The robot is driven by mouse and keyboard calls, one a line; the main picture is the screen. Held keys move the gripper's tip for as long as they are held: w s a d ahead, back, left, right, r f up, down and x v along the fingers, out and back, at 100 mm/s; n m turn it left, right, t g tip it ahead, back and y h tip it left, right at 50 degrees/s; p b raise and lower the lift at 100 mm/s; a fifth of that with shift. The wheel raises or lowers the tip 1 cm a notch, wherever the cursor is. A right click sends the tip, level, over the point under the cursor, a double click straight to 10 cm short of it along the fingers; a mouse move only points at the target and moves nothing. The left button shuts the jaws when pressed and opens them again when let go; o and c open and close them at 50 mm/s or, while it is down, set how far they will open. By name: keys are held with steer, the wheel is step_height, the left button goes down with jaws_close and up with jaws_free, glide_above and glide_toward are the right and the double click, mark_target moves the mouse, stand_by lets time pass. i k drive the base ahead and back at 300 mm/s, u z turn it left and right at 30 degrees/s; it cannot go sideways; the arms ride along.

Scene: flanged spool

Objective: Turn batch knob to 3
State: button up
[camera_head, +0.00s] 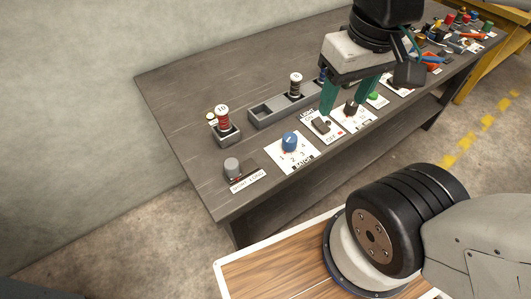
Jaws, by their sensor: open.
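A blue knob (290,141) stands on a white plate (281,163) with numbers around it, near the table's front edge. The word along the plate's lower edge is too small to read surely, and the knob's pointer setting is unclear. A dark knob (351,108) sits on another marked white plate to the right. I cannot tell from the lettering which one is the batch knob. My gripper (343,104) points down with its green fingers spread, empty, above and right of the blue knob. Its fingertips appear near the dark knob; contact is unclear.
A switch (321,124) on a white plate stands between the knobs. A green button (373,97) and clutter (463,32) lie right.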

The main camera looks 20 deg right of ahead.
mark_target(290, 139)
steer(key=u, duration=1.1)
steer(key=k, duration=0.85)
steer(key=z, duration=1.25)
steer(key=i, duration=0.5)
